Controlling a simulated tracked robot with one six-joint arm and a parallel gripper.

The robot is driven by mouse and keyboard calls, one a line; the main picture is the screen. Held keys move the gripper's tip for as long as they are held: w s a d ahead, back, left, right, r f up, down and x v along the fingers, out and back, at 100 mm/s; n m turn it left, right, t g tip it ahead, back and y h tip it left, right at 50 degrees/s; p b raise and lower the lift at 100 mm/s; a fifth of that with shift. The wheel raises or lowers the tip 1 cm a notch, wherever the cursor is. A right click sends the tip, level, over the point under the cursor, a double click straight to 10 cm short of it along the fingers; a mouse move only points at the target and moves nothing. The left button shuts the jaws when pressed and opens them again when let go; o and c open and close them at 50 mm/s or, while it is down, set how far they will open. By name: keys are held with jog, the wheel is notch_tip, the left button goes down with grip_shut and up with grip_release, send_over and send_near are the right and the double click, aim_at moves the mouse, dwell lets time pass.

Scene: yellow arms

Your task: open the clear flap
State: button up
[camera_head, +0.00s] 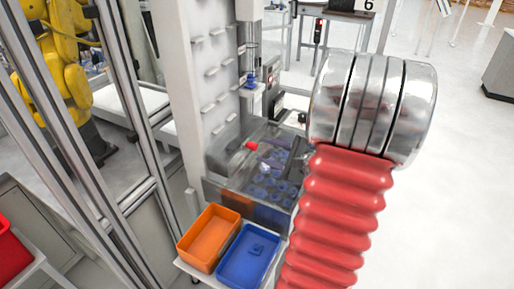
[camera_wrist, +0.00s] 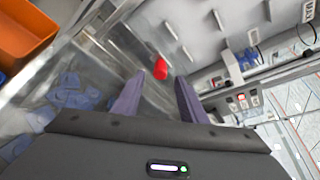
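The clear flap (camera_head: 235,163) is a see-through panel on the front of a clear box at the foot of a grey-white panel. It also shows in the wrist view (camera_wrist: 103,45), and it looks closed. A red knob (camera_head: 251,146) sticks out from it. In the wrist view the red knob (camera_wrist: 160,68) appears between and just beyond my fingertips, with no clear contact. My gripper (camera_wrist: 160,80) has two purple fingers spread apart, with nothing held.
Blue pieces (camera_head: 265,184) lie inside the clear box. An orange bin (camera_head: 188,248) and a blue bin (camera_head: 226,281) stand in front of it. A metal frame post (camera_head: 119,75) is at the left, with a yellow robot arm (camera_head: 60,75) behind. Open floor lies to the right.

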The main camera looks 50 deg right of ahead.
aim_at(256, 147)
jog(key=shift+x, duration=2.65)
jog(key=shift+c, duration=0.7)
grip_shut()
jog(key=shift+d, duration=0.1)
